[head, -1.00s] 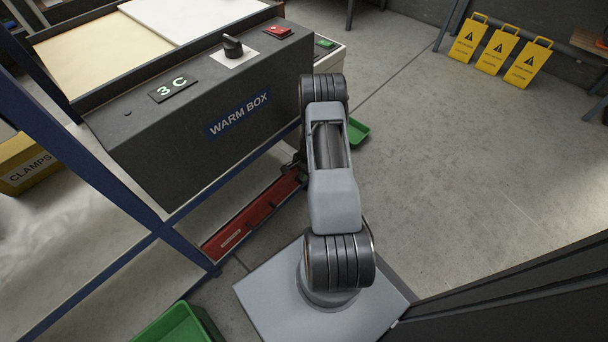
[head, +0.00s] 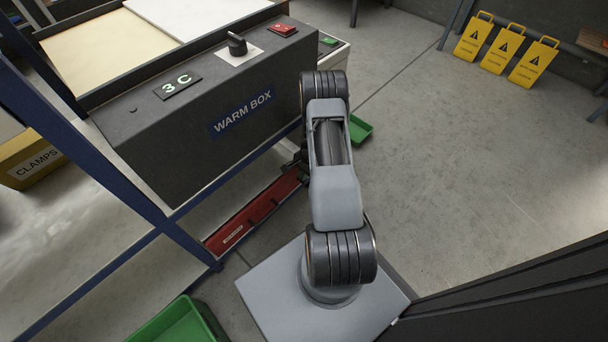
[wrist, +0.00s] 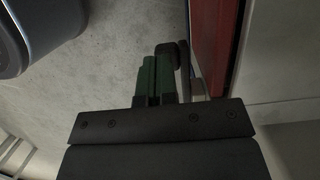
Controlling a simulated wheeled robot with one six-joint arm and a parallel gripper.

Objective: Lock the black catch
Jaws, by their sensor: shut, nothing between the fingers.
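In the wrist view my gripper (wrist: 154,68) shows as two green fingers lying close together, shut and empty. A dark, narrow lever-like part (wrist: 184,60), which looks like the black catch, stands just right of the fingers, beside a red surface (wrist: 209,40). I cannot tell whether the fingers touch it, or whether the catch is locked. In the head view the long red unit (head: 255,210) lies low under the warm box. Its far end meets a dark shape beside my arm, and my gripper is hidden there.
The dark warm box (head: 190,120) with a knob and red button overhangs the red unit. Blue frame bars (head: 95,150) stand at left. Green bins lie near front (head: 178,325) and behind my arm (head: 359,129). Yellow signs (head: 503,48) stand far right; floor between is clear.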

